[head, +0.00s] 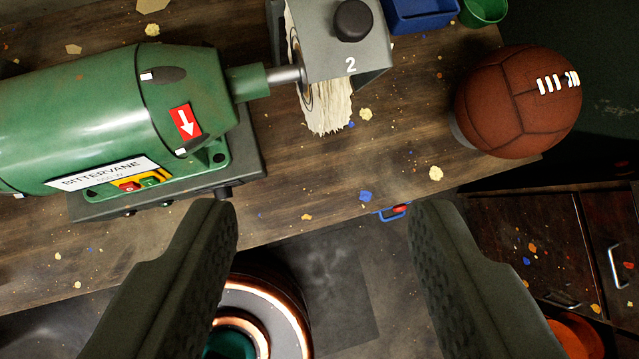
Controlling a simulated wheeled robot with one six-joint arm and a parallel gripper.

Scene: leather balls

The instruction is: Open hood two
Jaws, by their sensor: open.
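Hood two (343,42) is a grey metal cover marked "2" with a black round knob (353,20) on it, at the top middle. It sits over a pale, frayed buffing wheel (328,104), whose lower part shows beneath it. The wheel is on the shaft of a green motor (110,115) to the left. My gripper (325,215) is open and empty, its two dark fingers below the hood in the picture and apart from it. The top of the hood is cut off by the frame edge.
A brown leather ball (519,101) rests on a small stand at the bench's right end. A blue bin (420,12) and green cup (484,10) are at the back. A copper-ringed round object (265,305) is below the bench edge. Drawers (570,240) stand at right.

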